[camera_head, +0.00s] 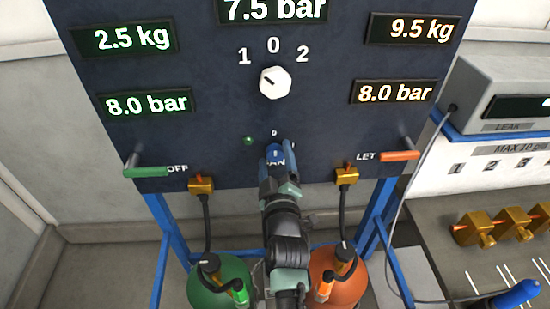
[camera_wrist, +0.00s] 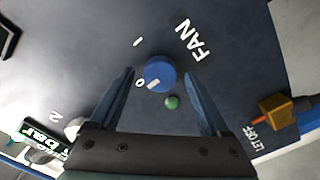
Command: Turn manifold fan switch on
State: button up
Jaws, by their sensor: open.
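The fan switch is a round blue knob (camera_wrist: 161,72) on the dark panel, beside the label FAN. Its white mark points toward the 0; the 1 lies farther round the knob. My gripper (camera_wrist: 160,80) is open, with one blue finger on each side of the knob in the picture. I cannot tell whether the fingers touch it. In the head view my gripper (camera_head: 278,156) is at the lower middle of the panel and mostly hides the knob and its label. A small green light (camera_wrist: 171,102) is beside the knob.
A white selector knob (camera_head: 275,83) marked 1, 0, 2 is above. Green (camera_head: 146,172) and orange (camera_head: 400,156) handles stick out at the panel's lower sides. Green (camera_head: 218,283) and orange (camera_head: 338,278) tanks stand below. A bench with brass fittings (camera_head: 480,229) is at right.

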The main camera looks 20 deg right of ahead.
grip_shut()
dwell(0.4)
jog(key=shift+m, duration=0.4)
jog(key=m+b, duration=0.1)
jog(key=m, duration=0.2)
jog(key=shift+m, duration=0.3)
jog(key=m, duration=0.4)
jog(key=shift+d+m+b, duration=0.1)
jog(key=shift+m+b, duration=0.2)
jog(key=m, duration=0.4)
jog(key=shift+m, duration=0.3)
jog(key=shift+m+p, duration=0.35)
jog(key=shift+m, duration=1.85)
